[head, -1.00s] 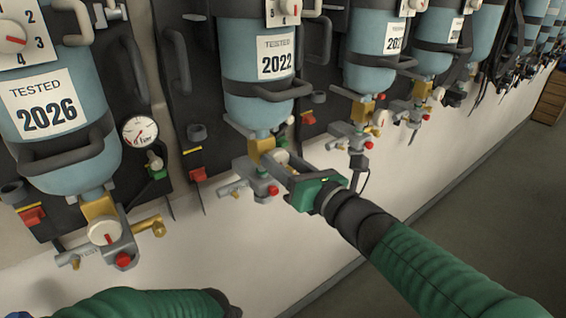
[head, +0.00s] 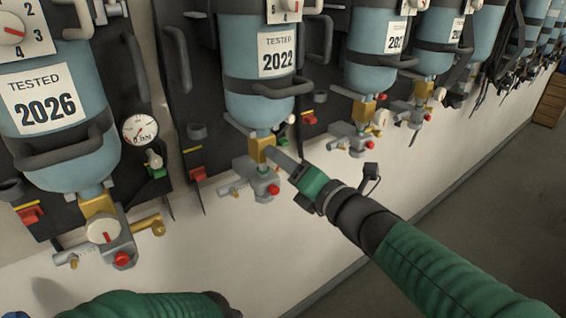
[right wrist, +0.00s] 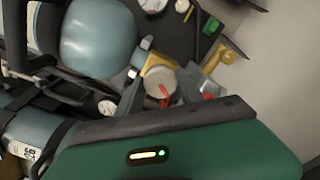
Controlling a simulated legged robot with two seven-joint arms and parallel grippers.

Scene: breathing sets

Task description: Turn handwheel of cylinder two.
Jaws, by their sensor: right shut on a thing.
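The blue cylinder labelled 2022 (head: 262,108) hangs second from the left in the head view. Its brass valve (head: 261,147) is below it, above a grey fitting with a red knob (head: 273,190). My right gripper (head: 279,158) is at this valve, its fingers seen edge-on, and they hide the handwheel there. In the right wrist view, the pale round handwheel (right wrist: 158,80) with a red mark is between the two grey fingers, which are shut on it. My left forearm (head: 150,303) shows at the bottom left; its gripper is out of view.
The cylinder labelled 2026 (head: 58,160) hangs at the left, with its own white handwheel (head: 103,230). A pressure gauge (head: 140,130) sits between the two cylinders. More cylinders line the wall to the right. The floor (head: 480,230) at the right is clear.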

